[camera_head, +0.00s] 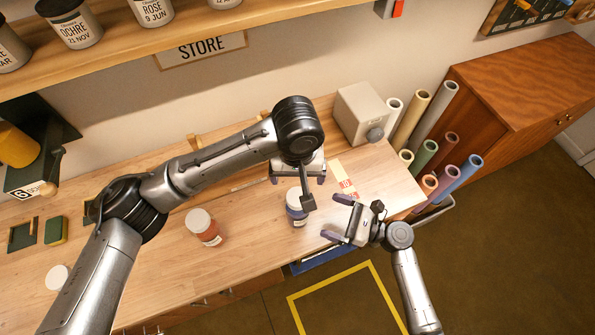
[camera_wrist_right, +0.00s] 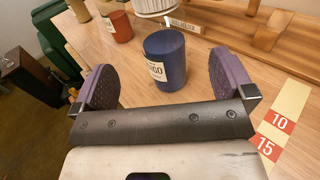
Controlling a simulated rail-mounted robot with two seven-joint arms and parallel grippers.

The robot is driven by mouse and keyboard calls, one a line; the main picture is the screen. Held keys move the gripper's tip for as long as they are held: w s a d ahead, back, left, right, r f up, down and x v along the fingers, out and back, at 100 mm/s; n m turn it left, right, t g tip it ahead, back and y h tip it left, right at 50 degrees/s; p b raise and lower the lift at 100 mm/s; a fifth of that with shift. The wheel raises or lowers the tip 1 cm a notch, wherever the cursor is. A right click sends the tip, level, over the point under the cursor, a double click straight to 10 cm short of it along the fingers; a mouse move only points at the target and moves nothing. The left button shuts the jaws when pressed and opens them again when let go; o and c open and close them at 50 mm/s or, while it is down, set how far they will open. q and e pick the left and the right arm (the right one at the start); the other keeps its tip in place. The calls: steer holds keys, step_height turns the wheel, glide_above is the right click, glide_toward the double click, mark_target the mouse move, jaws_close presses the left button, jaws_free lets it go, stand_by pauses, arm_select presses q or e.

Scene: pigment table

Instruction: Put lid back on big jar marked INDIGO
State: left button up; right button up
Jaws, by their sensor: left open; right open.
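The blue INDIGO jar (camera_head: 298,217) stands upright near the bench's front edge. The right wrist view shows it (camera_wrist_right: 166,62) with a dark blue top and part of its label.
An orange-red jar (camera_head: 208,232) with a white lid stands left of the INDIGO jar. A red-and-white number strip (camera_head: 343,179) lies behind my right gripper. A grey box (camera_head: 362,112) and paper rolls (camera_head: 437,110) stand at the right. A white ribbed object (camera_wrist_right: 155,7) is partly cut off.

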steer(key=shift+v, duration=1.7)
